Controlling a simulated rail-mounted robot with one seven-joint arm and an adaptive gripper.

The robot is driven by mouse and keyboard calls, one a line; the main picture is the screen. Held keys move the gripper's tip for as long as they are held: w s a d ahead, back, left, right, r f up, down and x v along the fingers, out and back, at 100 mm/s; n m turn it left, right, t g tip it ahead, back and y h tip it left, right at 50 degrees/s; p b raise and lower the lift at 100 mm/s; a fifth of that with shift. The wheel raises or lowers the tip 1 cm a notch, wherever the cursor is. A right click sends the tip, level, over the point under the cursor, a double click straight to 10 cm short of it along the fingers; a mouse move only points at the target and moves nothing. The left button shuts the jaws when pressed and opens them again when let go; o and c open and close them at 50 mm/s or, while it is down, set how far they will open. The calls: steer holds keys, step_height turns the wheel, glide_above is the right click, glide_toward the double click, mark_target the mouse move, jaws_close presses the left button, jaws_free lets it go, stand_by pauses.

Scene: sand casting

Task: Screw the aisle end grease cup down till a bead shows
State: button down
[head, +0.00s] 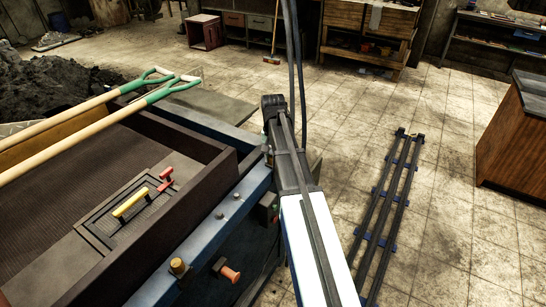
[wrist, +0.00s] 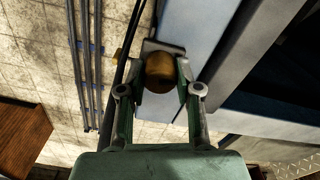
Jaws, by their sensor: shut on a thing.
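A round brass grease cup (wrist: 160,75) sits between the fingers of my gripper (wrist: 162,64) in the wrist view, beside a blue-grey frame edge. My gripper is shut on it, with a finger on each side. Whether a grease bead shows cannot be told; the cup's base is hidden. In the head view another brass cup (head: 178,266) stands on the blue frame (head: 225,212) near the bottom. My gripper and the held cup are not clearly visible there, behind my arm and the frame's far end.
Two green-handled shovels (head: 100,105) lie across the dark wooden box (head: 215,165). A yellow handle (head: 130,203) and red handles lie inside. An orange-red knob (head: 230,274) projects beside the frame. Dark rails (head: 390,215) lie on the tiled floor at right. Cables run close past my gripper.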

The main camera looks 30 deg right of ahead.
steer(key=shift+m, duration=1.1)
steer(key=c, duration=0.8)
jaws_free()
steer(key=shift+r, duration=0.1)
step_height(320, 180, up, 12)
steer(key=shift+f, duration=0.1)
